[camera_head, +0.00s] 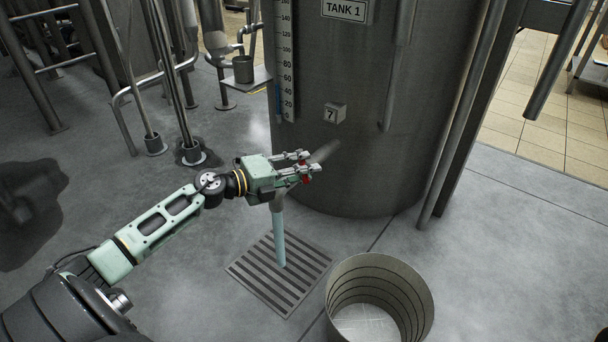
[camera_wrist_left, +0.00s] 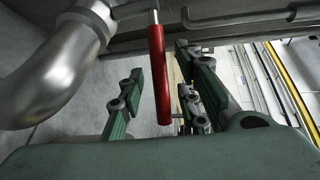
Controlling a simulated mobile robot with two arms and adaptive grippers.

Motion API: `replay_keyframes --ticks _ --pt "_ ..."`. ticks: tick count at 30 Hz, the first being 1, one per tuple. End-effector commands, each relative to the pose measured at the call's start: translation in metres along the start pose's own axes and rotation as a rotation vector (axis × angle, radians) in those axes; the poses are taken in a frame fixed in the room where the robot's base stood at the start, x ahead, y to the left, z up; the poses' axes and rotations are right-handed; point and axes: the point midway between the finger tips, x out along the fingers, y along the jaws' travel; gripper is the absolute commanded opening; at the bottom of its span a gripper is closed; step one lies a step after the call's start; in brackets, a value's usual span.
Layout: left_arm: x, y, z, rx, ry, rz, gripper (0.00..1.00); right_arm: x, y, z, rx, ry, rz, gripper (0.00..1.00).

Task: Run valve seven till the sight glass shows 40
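Tank 1 (camera_head: 375,110) stands at top centre, with a number 7 tag (camera_head: 334,113) on its wall. The sight glass (camera_head: 285,65) runs up its left side; its blue column seems to end between the 40 and 60 marks. My left gripper (camera_head: 309,162) is below the tag. In the left wrist view the red valve handle (camera_wrist_left: 158,80) lies between its spread fingers, with gaps on both sides. A pale blue stream (camera_head: 280,235) falls below the gripper to the floor grate (camera_head: 252,272). The valve body is mostly hidden. My right gripper is out of view.
An open round bin (camera_head: 420,285) stands right of the grate. Metal pipes and posts (camera_head: 180,80) stand at left, and a tank leg (camera_head: 470,110) at right. A curved silver pipe (camera_wrist_left: 60,75) is close to the fingers in the wrist view.

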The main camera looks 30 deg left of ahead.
Motion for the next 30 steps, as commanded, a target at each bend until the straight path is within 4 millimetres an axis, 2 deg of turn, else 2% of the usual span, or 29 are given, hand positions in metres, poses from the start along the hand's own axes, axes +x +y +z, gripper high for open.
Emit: replay_keyframes --ticks 11,21,30 --pt "0.0057 -0.0001 0.0001 -0.001 0.000 0.001 0.31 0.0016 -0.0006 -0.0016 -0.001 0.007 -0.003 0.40" --pt "0.0055 0.0001 0.0000 -0.001 0.000 0.001 0.01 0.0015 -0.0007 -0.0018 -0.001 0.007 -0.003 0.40" --pt "0.0054 0.0007 -0.0001 -0.002 0.000 0.001 0.00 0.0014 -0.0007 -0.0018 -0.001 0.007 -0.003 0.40"
